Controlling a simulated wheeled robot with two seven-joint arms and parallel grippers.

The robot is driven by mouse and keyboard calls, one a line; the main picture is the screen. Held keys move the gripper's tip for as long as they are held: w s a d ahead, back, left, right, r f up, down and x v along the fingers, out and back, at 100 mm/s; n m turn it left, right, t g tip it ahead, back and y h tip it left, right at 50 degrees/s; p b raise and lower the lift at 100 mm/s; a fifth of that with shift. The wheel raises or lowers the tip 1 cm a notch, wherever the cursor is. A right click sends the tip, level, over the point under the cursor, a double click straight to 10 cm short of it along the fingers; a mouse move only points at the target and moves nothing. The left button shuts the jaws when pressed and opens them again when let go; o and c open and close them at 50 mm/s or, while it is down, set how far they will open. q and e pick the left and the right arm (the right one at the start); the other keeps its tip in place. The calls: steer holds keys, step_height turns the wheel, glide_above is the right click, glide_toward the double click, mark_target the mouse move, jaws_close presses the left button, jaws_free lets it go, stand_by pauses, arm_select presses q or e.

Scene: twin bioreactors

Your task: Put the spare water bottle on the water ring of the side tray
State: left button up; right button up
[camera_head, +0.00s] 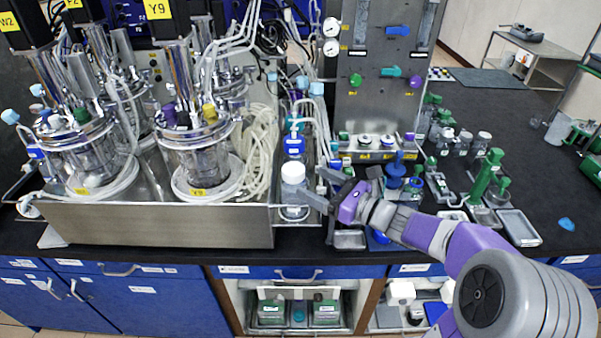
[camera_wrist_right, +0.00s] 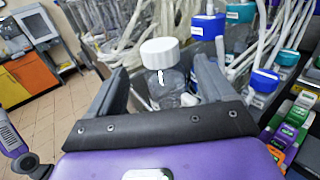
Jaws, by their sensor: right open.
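A clear bottle with a white cap (camera_head: 293,174) stands upright on the narrow side tray (camera_head: 300,222), just right of the steel reactor trough. It also shows in the right wrist view (camera_wrist_right: 161,56), between the two fingers. My right gripper (camera_head: 316,188) is open, with its fingers reaching to the bottle from the right. Whether the fingers touch the bottle is hard to tell. The bottle's base and any ring under it are mostly hidden. A blue-capped bottle (camera_head: 294,144) stands right behind it. My left gripper is not in view.
The steel trough (camera_head: 160,225) with glass reactors and coiled tubes lies left of the bottle. A steel panel (camera_head: 380,90) with knobs rises behind my right gripper. Small trays and green-handled tools (camera_head: 487,172) stand to the right. Black worktop (camera_head: 545,190) is free at the far right.

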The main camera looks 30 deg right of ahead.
steer(key=v, duration=0.4)
steer(key=shift+s+d+p, duration=0.1)
steer(key=shift+s+p, duration=0.2)
stand_by(0.3)
